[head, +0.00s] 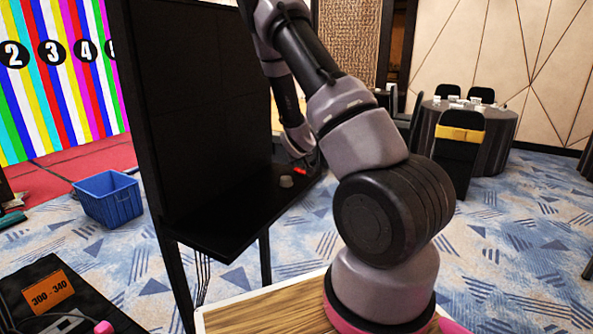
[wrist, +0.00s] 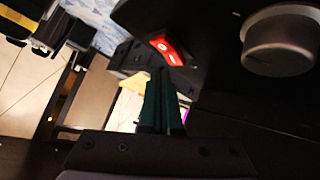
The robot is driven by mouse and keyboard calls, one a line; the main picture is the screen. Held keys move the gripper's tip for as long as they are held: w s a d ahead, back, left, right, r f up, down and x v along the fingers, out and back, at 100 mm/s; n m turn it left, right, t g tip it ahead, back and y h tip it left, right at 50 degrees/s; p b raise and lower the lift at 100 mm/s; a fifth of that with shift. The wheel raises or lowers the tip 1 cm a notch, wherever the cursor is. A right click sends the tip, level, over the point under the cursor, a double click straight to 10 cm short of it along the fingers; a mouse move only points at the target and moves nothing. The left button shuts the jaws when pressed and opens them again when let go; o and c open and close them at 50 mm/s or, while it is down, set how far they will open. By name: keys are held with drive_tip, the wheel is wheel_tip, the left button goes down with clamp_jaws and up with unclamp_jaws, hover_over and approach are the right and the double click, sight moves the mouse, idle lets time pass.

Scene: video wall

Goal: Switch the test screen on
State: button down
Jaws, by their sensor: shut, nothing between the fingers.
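A tall black panel (head: 205,90), dark and blank, stands left of my arm with a black shelf (head: 225,222) along its bottom. A red switch (head: 300,171) and a grey round knob (head: 287,181) sit at the shelf's right end. In the wrist view, the red switch (wrist: 167,48) has a white mark and lies just beyond my gripper's fingertips (wrist: 162,75). The knob (wrist: 280,42) is to its right. My gripper is shut and empty; I cannot tell whether it touches the switch. In the head view my arm mostly hides the gripper.
A wall with coloured stripes and numbers (head: 62,75) stands at the back left. A blue crate (head: 108,198) is on the carpet. A black case with an orange label (head: 50,291) is at the lower left. A round table with chairs (head: 460,120) stands at the right, with open carpet before it.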

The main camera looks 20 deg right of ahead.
sight(303, 173)
drive_tip(key=shift+f, duration=0.15)
drive_tip(key=shift+w+f, duration=0.1)
drive_tip(key=shift+f, duration=0.15)
drive_tip(key=shift+w+a+f, duration=0.1)
drive_tip(key=shift+a+f, duration=0.05)
drive_tip(key=shift+f, duration=0.25)
idle(0.7)
drive_tip(key=shift+r, duration=0.1)
drive_tip(key=shift+s+r, duration=0.25)
drive_tip(key=shift+r, duration=0.45)
drive_tip(key=shift+s+d+r, duration=0.2)
drive_tip(key=shift+r, duration=0.6)
drive_tip(key=shift+s+d+r, duration=0.2)
drive_tip(key=shift+d+r, duration=0.05)
drive_tip(key=shift+r, duration=0.55)
drive_tip(key=shift+s+d+r, duration=0.2)
drive_tip(key=shift+r, duration=0.6)
